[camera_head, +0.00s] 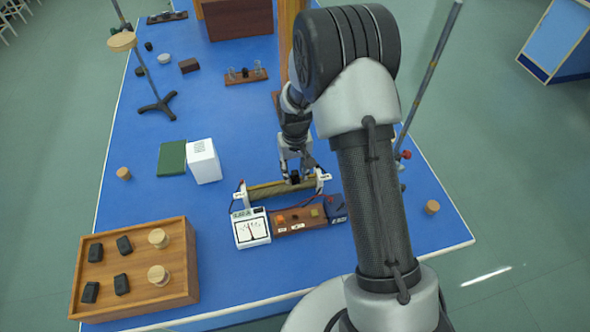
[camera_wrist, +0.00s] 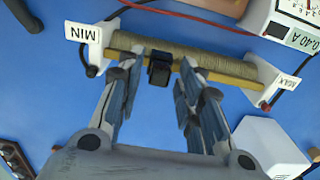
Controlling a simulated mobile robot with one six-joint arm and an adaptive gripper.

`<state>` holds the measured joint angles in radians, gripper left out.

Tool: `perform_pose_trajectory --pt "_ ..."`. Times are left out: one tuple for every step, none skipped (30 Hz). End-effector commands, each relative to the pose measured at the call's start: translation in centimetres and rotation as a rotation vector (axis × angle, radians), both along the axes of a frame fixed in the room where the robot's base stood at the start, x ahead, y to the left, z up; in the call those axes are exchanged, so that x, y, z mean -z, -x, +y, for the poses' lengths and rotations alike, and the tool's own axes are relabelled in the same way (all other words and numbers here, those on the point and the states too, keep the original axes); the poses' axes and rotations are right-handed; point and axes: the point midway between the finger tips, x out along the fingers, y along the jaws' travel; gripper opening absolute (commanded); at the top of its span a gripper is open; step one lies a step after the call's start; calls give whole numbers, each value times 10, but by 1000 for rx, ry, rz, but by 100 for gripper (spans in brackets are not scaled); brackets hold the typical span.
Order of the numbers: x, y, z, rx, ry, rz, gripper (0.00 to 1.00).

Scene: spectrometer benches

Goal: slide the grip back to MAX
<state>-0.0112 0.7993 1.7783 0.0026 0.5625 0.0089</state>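The slide rheostat (camera_head: 268,190) lies across the blue bench with a wire-wound tube between two white end posts. In the wrist view, its coil (camera_wrist: 210,60) runs between the MIN label (camera_wrist: 82,32) at left and the MAX label (camera_wrist: 287,84) at right. The black grip (camera_wrist: 159,69) sits on the yellow rod, nearer the MIN end. My gripper (camera_wrist: 162,66) is open, with one finger on each side of the grip and small gaps visible. In the head view, my gripper (camera_head: 296,172) is over the rheostat and partly hides it.
A meter (camera_head: 251,228) stands in front of the rheostat; its 0.40 A label (camera_wrist: 302,40) shows in the wrist view. Beside it is a wooden board (camera_head: 299,219) with wired parts. A white box (camera_head: 204,161), green book (camera_head: 172,158) and wooden tray (camera_head: 135,270) stand left.

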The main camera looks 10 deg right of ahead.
Motion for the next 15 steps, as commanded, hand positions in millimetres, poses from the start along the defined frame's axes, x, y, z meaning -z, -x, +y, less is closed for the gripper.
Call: perform_pose_trajectory --pt "0 0 0 0 0 0 28" --pt "0 0 0 0 0 0 26" --pt "0 0 0 0 0 0 23" --pt "0 0 0 0 0 0 21" --pt "0 0 0 0 0 0 19" --pt "0 0 0 0 0 0 16" --pt "0 0 0 0 0 0 14" --pt "0 0 0 0 0 0 12" --pt "0 0 0 0 0 0 10" --pt "0 0 0 0 0 0 8" --pt "0 0 0 0 0 0 6" --pt "0 0 0 0 0 0 3" --pt "0 0 0 0 0 0 1" --pt "0 0 0 0 0 0 0" --pt "0 0 0 0 0 0 0"
